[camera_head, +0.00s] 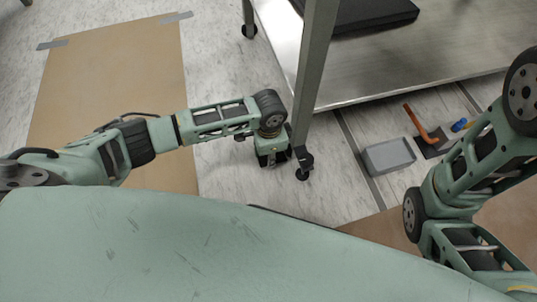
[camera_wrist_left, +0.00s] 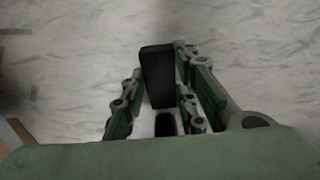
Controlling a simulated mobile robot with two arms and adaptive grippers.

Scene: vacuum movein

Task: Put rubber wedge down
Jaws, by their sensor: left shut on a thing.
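My left gripper (camera_head: 272,160) points down to the floor right beside a caster wheel (camera_head: 304,166) of the metal cart. In the left wrist view, its green fingers (camera_wrist_left: 163,100) are shut on a black block, the rubber wedge (camera_wrist_left: 157,72). The wedge stands out past the fingers over the pale floor; I cannot tell whether it touches the floor. In the head view, the gripper and arm hide the wedge. My right arm comes in at the right, but its gripper is not in view.
The metal cart (camera_head: 400,62) stands at the upper right with a black slab (camera_head: 362,12) on its shelf. A grey bin (camera_head: 389,156), an orange-handled tool (camera_head: 416,124) and a blue item (camera_head: 458,125) lie nearby. A brown sheet (camera_head: 110,80) covers the floor at left.

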